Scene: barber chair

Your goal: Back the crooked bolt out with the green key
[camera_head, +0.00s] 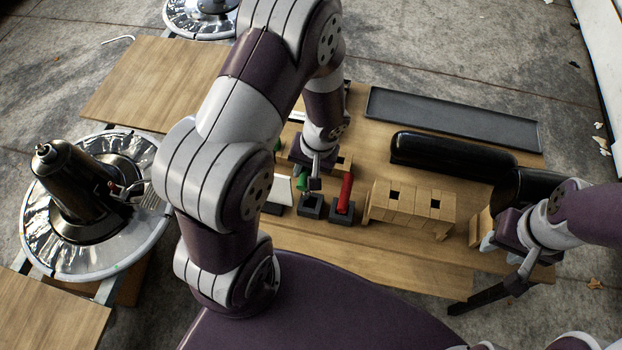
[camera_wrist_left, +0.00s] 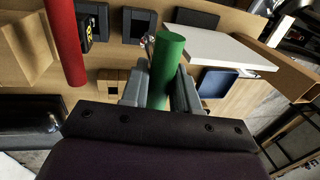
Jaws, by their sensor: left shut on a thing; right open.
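The green key (camera_wrist_left: 168,56) is a green cylinder standing between the fingers of my left gripper (camera_wrist_left: 160,90) in the left wrist view. The gripper is shut on it. In the head view the key (camera_head: 303,182) shows partly beside my left gripper (camera_head: 315,178), over the bench near an empty-looking dark square holder (camera_head: 312,207). Its lower end is hard to make out. I cannot pick out the crooked bolt in either view. My right gripper (camera_head: 503,252) is open near the bench's right front corner, close to a small wooden piece (camera_head: 481,228).
A red key (camera_head: 345,190) stands in another dark holder, right of the green one. Wooden blocks with square holes (camera_head: 413,207) stand further right. A long dark tray (camera_head: 452,118) and black cushions (camera_head: 440,156) lie behind. A white board (camera_wrist_left: 220,48) lies beside the green key.

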